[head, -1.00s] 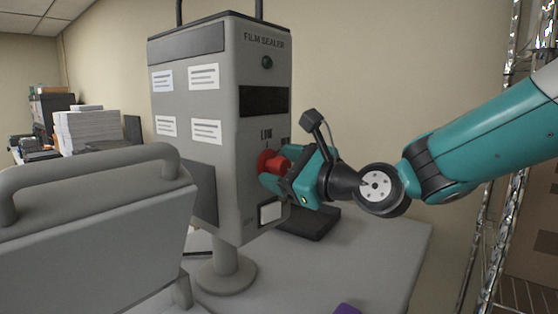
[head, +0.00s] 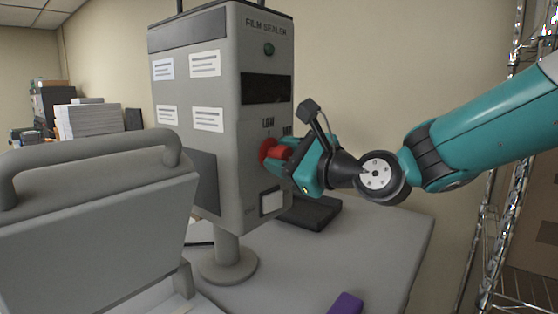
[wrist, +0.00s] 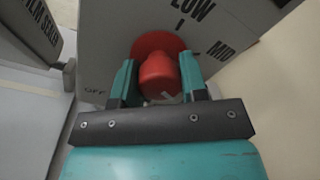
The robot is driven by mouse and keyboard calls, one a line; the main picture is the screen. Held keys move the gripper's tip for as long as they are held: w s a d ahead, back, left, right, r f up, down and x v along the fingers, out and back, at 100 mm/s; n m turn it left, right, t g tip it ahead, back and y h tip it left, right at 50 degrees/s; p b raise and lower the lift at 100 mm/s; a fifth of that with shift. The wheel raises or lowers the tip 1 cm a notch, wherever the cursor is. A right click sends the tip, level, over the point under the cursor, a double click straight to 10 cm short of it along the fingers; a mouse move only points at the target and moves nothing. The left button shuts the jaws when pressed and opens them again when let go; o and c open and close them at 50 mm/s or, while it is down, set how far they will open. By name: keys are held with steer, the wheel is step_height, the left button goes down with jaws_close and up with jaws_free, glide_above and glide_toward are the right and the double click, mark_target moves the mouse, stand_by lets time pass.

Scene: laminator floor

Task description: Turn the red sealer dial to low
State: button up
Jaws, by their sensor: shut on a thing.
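The film sealer (head: 225,130) is a grey upright box on a round-footed post. Its red dial (head: 268,152) sits on the right-hand face, below the word LOW. In the wrist view the red dial (wrist: 158,44) has a round base and a protruding knob. My gripper (head: 287,160) is shut on the knob, with one teal finger on each side in the wrist view (wrist: 158,78). The labels OFF, LOW and MID stand around the dial. I cannot clearly tell which label the dial points to.
A grey handled machine (head: 95,225) stands at the front left. A dark flat object (head: 312,211) lies on the grey table (head: 375,245) behind my gripper. A purple item (head: 346,303) is at the front edge of view. Wire shelving (head: 492,225) stands at the right.

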steer(key=n+b, duration=0.1)
steer(key=n, duration=0.1)
steer(key=n+b, duration=0.4)
steer(key=shift+d+f, duration=0.1)
steer(key=shift+f, duration=0.15)
steer(key=n+b, duration=0.5)
steer(key=b, duration=0.1)
steer(key=shift+n+y, duration=0.4)
steer(key=n+b, duration=0.6)
steer(key=shift+n, duration=0.3)
steer(key=n+b, duration=0.3)
steer(key=n, duration=0.2)
steer(key=shift+r+g, duration=0.1)
steer(key=shift+g, duration=0.3)
steer(key=shift+b, duration=0.35)
steer(key=o, duration=0.9)
steer(key=shift+r, duration=0.1)
steer(key=shift+r, duration=0.1)
